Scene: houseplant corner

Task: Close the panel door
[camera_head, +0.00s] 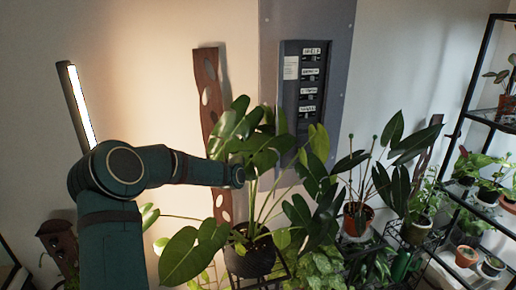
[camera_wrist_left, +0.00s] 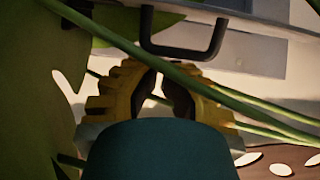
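The grey electrical panel (camera_head: 303,92) is on the wall, with its column of labelled switches exposed. In the left wrist view, a dark U-shaped handle (camera_wrist_left: 184,47) stands out from a grey surface (camera_wrist_left: 255,48) just beyond my fingertips. My left gripper (camera_wrist_left: 158,76) has its yellow fingers drawn together at the tips, with nothing seen between them, and it is apart from the handle. In the head view the gripper is hidden behind leaves, below and left of the panel. How far the door stands open cannot be told. My right gripper is not in view.
A large potted plant (camera_head: 250,255) stands before the wall. Its leaves and stems surround my left gripper; a green stem (camera_wrist_left: 215,88) crosses in front of it. More pots and a black shelf rack (camera_head: 462,118) are at right. A lit lamp (camera_head: 80,105) is at left.

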